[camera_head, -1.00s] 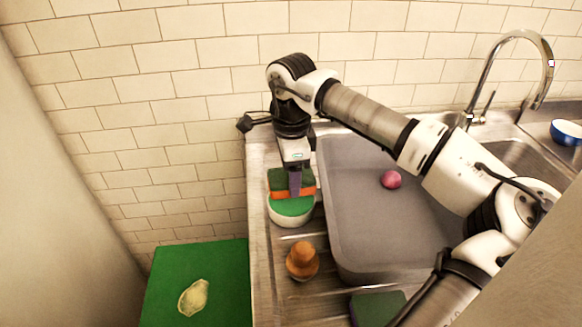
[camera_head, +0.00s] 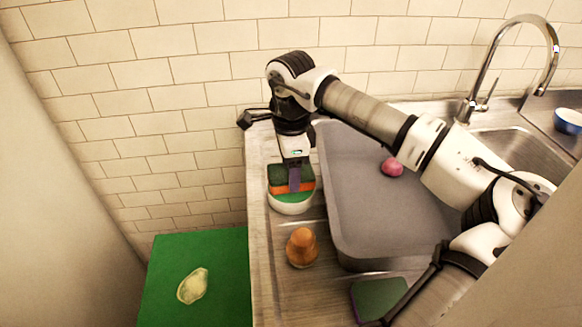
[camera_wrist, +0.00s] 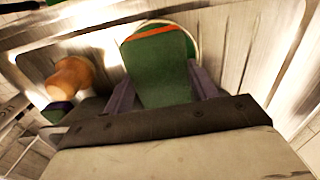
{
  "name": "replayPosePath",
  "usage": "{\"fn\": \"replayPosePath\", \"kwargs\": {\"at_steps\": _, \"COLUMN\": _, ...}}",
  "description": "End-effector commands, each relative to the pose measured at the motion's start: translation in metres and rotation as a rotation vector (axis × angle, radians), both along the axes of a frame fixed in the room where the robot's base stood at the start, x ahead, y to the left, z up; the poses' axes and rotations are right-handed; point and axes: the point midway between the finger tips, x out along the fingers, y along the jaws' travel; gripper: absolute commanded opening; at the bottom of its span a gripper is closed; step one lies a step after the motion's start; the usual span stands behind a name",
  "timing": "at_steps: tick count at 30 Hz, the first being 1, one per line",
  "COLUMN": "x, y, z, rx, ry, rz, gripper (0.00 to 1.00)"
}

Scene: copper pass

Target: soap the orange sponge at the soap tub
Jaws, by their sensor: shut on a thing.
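The orange sponge (camera_head: 306,185) has a dark green top layer and lies level in my gripper (camera_head: 294,183). The gripper is shut on it from both sides. The soap tub (camera_head: 290,209) is a round white tub with a bright green top, standing on the steel drainboard near the tiled wall. The sponge is right over the tub and very close to its green surface; I cannot tell if they touch. In the wrist view the sponge (camera_wrist: 157,72) sits between the fingers and hides most of the tub (camera_wrist: 190,35), whose pale rim curves behind it.
An orange-brown knobbed object (camera_head: 301,248) stands in front of the tub. A green sponge with a purple edge (camera_head: 378,299) lies nearer. A grey basin (camera_head: 365,220) to the right holds a pink ball (camera_head: 392,167). A green board (camera_head: 215,300) with a pale yellow item (camera_head: 193,286) is left.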

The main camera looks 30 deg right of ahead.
Motion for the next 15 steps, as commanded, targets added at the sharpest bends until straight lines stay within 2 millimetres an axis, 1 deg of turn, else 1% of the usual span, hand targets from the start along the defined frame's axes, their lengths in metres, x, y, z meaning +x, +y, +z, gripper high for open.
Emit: {"fn": "replayPosePath", "kwargs": {"at_steps": 15, "x": 0.0, "y": 0.0, "z": -0.0061, "rx": 0.0, "ry": 0.0, "rz": 0.0, "gripper": 0.39}}
